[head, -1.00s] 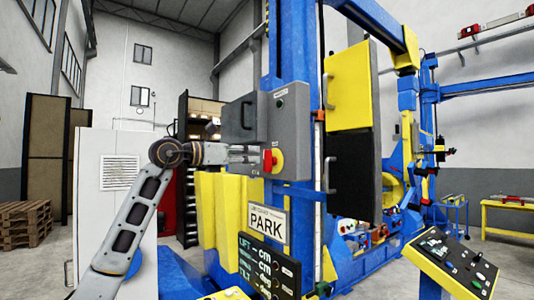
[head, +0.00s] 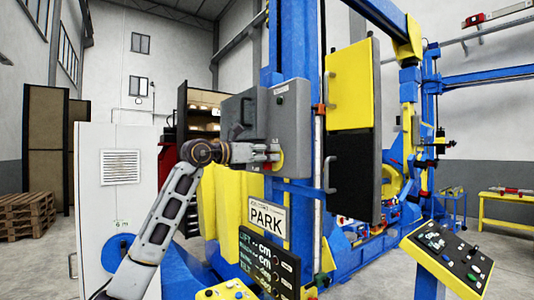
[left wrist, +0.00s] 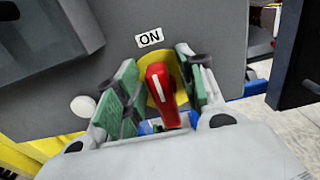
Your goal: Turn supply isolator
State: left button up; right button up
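The supply isolator is a red rotary handle on a yellow round plate, fixed to a grey box (head: 295,105) on the blue column. In the left wrist view the red handle (left wrist: 161,94) stands nearly upright, its white line towards an "ON" label (left wrist: 149,38). My left gripper (head: 272,156) is at the isolator and covers most of it in the head view, with some yellow plate (head: 281,159) showing. In the left wrist view its green-padded fingers (left wrist: 162,92) stand on either side of the handle, with gaps visible. My right gripper is not in view.
A "PARK" sign (head: 267,219) and a lift and tilt display (head: 268,264) are below the isolator. A yellow and black door panel (head: 350,90) is to the right. A control console (head: 447,258) stands at the lower right. A white cabinet (head: 100,200) is at the left.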

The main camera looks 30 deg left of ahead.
pick_arm(q)
jog(key=c, duration=0.9)
jog(key=shift+o, duration=0.2)
jog(key=shift+n, duration=0.4)
jog(key=n, duration=0.3)
jog(key=shift+w+a, duration=0.15)
jog(key=shift+a, duration=0.15)
jog(key=shift+w+a+f+n+p, duration=0.15)
jog(key=shift+f+n, duration=0.15)
jog(key=shift+n, duration=2.05)
jog(key=shift+a+f+n+p, duration=0.1)
jog(key=shift+a+f+n, duration=0.15)
jog(key=shift+n, duration=2.05)
jog(key=shift+w+a+f+n+p, duration=0.1)
jog(key=shift+f+n, duration=0.25)
jog(key=shift+n, duration=2)
